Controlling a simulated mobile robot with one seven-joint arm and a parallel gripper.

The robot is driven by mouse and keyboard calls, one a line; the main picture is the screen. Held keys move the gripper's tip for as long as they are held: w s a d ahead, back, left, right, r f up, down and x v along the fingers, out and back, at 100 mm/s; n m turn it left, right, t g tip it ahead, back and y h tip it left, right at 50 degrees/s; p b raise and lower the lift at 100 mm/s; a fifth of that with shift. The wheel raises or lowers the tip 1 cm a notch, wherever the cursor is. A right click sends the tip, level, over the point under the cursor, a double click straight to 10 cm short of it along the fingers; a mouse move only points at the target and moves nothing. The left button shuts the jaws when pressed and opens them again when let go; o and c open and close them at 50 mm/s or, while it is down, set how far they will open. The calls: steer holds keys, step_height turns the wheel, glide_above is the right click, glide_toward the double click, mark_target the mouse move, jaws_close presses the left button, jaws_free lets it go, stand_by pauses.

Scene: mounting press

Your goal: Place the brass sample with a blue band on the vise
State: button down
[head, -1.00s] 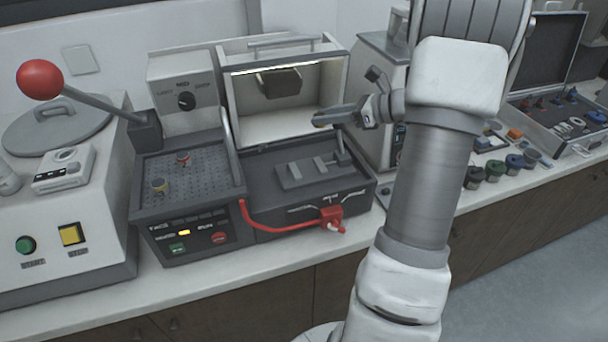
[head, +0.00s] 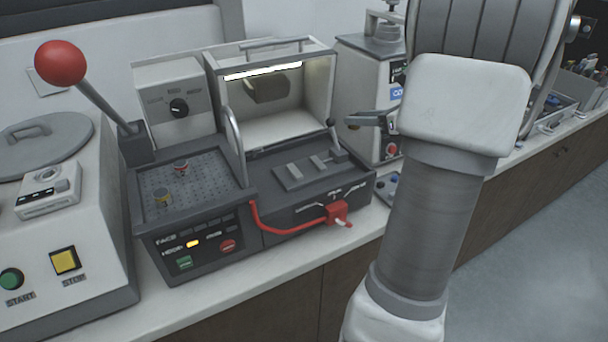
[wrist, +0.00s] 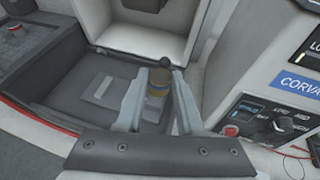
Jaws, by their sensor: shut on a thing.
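My gripper (head: 356,121) is at the right front of the open, lit chamber, partly hidden by my arm in the head view. The vise (head: 306,171) is the dark plate with raised grey jaws on the machine's right deck.
A black-knobbed lever (head: 334,131) rises at the vise's right back. A perforated tray (head: 215,187) at left holds a yellowish piece (head: 163,196) and a red-topped piece (head: 181,167). A red hose (head: 285,230) runs along the front. A white machine (head: 364,85) stands at right.

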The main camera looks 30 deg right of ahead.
steer(key=b, duration=0.3)
glide_above(311, 173)
steer(key=shift+m+h, duration=0.3)
steer(key=shift+h, duration=0.1)
step_height(311, 173, down, 7)
steer(key=shift+f, duration=1.95)
steer(key=shift+f+b, duration=0.2)
steer(key=shift+b, duration=0.25)
steer(key=c, duration=0.5)
jaws_free()
steer(key=shift+c, duration=0.2)
